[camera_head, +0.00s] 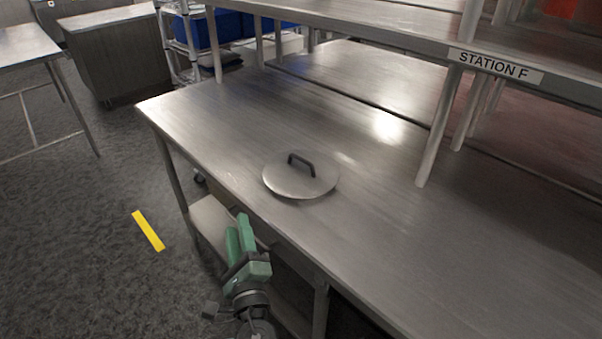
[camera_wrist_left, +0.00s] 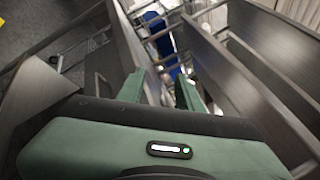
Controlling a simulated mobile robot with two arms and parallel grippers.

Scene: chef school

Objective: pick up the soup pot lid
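The soup pot lid (camera_head: 303,184) is a round, flat steel disc with a dark arched handle (camera_head: 301,162) on top. It lies on the steel table (camera_head: 370,220) near the front edge. My left gripper (camera_head: 241,232) has green fingers and is in front of the table edge, below and left of the lid, not touching it. In the left wrist view, its two fingers (camera_wrist_left: 160,92) stand apart with nothing between them. The lid does not clearly show in that view. My right gripper is not in view.
A raised shelf labelled STATION F (camera_head: 495,66) runs along the back of the table on posts (camera_head: 438,130). The tabletop around the lid is clear. A lower shelf (camera_head: 212,222) lies under the table. A yellow strip (camera_head: 148,230) marks the floor at left.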

